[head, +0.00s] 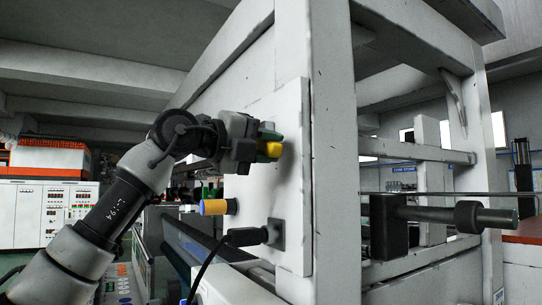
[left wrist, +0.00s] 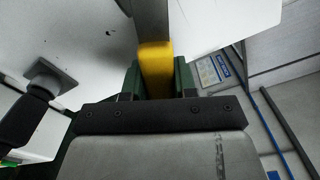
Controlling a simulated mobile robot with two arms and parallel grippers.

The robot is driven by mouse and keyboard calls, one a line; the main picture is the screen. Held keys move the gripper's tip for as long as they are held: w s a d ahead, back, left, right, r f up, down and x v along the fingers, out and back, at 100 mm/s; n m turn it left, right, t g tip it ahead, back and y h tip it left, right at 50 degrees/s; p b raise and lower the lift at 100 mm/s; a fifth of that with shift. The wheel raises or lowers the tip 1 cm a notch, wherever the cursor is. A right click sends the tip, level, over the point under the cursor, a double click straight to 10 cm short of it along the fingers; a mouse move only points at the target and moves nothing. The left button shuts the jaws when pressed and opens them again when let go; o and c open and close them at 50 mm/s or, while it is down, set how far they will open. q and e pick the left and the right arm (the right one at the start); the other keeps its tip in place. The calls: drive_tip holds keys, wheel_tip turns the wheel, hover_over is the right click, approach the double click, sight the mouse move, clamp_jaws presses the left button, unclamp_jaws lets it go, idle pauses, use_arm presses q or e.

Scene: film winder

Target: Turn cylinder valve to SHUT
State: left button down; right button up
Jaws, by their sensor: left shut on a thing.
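A yellow handle (head: 272,149), which looks like the cylinder valve's handle, is at the white panel on the machine's side. My left gripper (head: 266,139) is shut on it from the left. In the left wrist view the yellow handle (left wrist: 155,68) stands between the two green fingers of my left gripper (left wrist: 157,80), with a grey part beyond it. The fingers and gripper body hide part of the handle in the head view. No SHUT mark can be read. My right gripper is not in view.
A thick white frame post (head: 333,130) stands to the right, with a dark shaft (head: 440,214) beyond.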

use_arm(q)
drive_tip(key=r+n, duration=0.1)
drive_tip(key=n, duration=0.1)
drive_tip(key=shift+s+d+r+n, duration=0.15)
drive_tip(key=shift+s+r+n, duration=0.15)
drive_tip(key=shift+r, duration=0.1)
drive_tip(key=shift+r+n, duration=0.7)
drive_tip(key=shift+n, duration=0.5)
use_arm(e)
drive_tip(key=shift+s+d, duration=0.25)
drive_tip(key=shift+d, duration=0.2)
use_arm(q)
drive_tip(key=shift+r, duration=0.1)
drive_tip(key=c, duration=0.9)
unclamp_jaws()
drive_tip(key=shift+s+a+f+b, duration=0.2)
drive_tip(key=shift+s+a+b, duration=0.05)
drive_tip(key=shift+a+b, duration=0.2)
drive_tip(key=b+v, duration=0.4)
drive_tip(key=v, duration=0.6)
drive_tip(key=shift+r, duration=0.1)
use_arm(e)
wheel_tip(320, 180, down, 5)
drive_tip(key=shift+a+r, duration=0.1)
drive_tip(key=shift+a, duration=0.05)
